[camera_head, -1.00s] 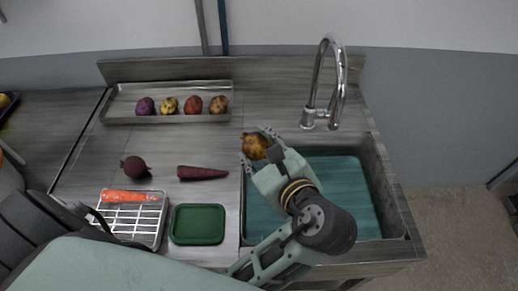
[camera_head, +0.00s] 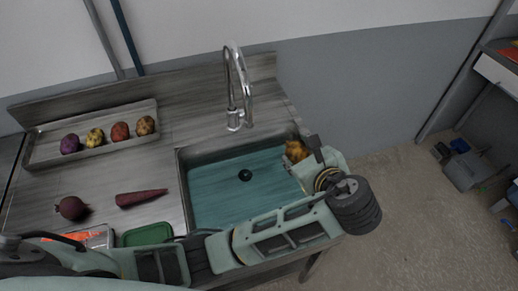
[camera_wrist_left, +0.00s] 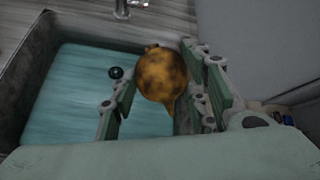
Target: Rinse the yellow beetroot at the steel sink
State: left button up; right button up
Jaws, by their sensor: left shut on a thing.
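The yellow beetroot (camera_head: 297,150) has dark patches and a pointed root tip. My left gripper (camera_head: 302,158) is shut on it at the right rim of the steel sink (camera_head: 184,190). In the left wrist view the beetroot (camera_wrist_left: 162,72) shows between the fingers of the left gripper (camera_wrist_left: 160,95), with the sink basin (camera_wrist_left: 70,100) below and to its left. The tall curved steel tap (camera_head: 233,90) stands behind the sink, left of the beetroot. No water stream shows from it. My right gripper is not in view.
A tray (camera_head: 32,160) with several round vegetables lies at the back left. A dark beetroot (camera_head: 72,208), a purple carrot (camera_head: 140,197) and a green container (camera_head: 148,235) lie left of the sink. The basin is empty, with a dark drain (camera_head: 245,175).

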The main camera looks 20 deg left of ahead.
pick_arm(q)
jog(key=w+d+f+g+p, duration=0.3)
jog(key=d+f+p, duration=0.1)
jog(key=f, duration=0.1)
jog(key=w+a+n+g+p, duration=0.1)
jog(key=a+n+g+p, duration=0.3)
jog(key=a+n, duration=0.55)
pick_arm(e)
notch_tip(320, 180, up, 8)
jog(key=b, duration=0.1)
pick_arm(q)
jog(key=shift+m+g, duration=0.5)
jog(key=shift+m, duration=0.35)
jog(key=f+b, duration=0.6)
jog(key=a+f+b, duration=0.1)
jog(key=f+b, duration=0.5)
jog(key=b, duration=0.1)
jog(key=f+b, duration=0.6)
jog(key=b, duration=0.1)
jog(key=shift+w+a+f, duration=0.15)
jog(key=shift+a, duration=0.2)
jog(key=shift+f+b, duration=0.65)
jog(key=shift+b, duration=0.1)
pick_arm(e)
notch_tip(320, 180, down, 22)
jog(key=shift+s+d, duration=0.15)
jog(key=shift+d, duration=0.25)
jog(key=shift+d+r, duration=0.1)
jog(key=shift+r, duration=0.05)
